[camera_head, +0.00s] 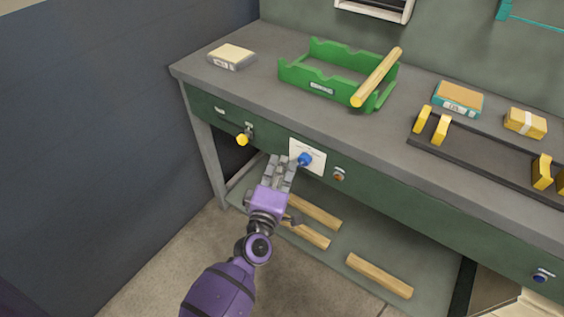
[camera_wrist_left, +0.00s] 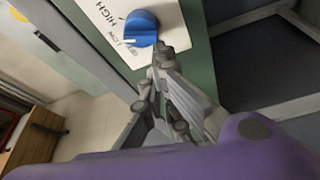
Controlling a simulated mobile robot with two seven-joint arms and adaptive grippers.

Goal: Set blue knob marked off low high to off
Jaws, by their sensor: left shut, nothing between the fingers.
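The blue knob (camera_head: 305,159) sits on a white plate (camera_head: 318,161) on the green front of the bench. In the left wrist view the knob (camera_wrist_left: 141,27) has a white pointer mark on its lower left, on the side of the word LOW. HIGH is printed farther up, and a small word below LOW is hard to read. My left gripper (camera_head: 284,161) is shut and empty, just left of the knob in the head view. In the wrist view its fingertips (camera_wrist_left: 157,52) are right beside the knob's lower edge; I cannot tell whether they touch. My right gripper is not in view.
A yellow knob (camera_head: 242,140) is left of the plate and a brown button (camera_head: 338,174) right of it. A green rack (camera_head: 320,84) with a wooden stick (camera_head: 376,77) stands on the benchtop. Several wood pieces (camera_head: 380,276) lie on the lower shelf.

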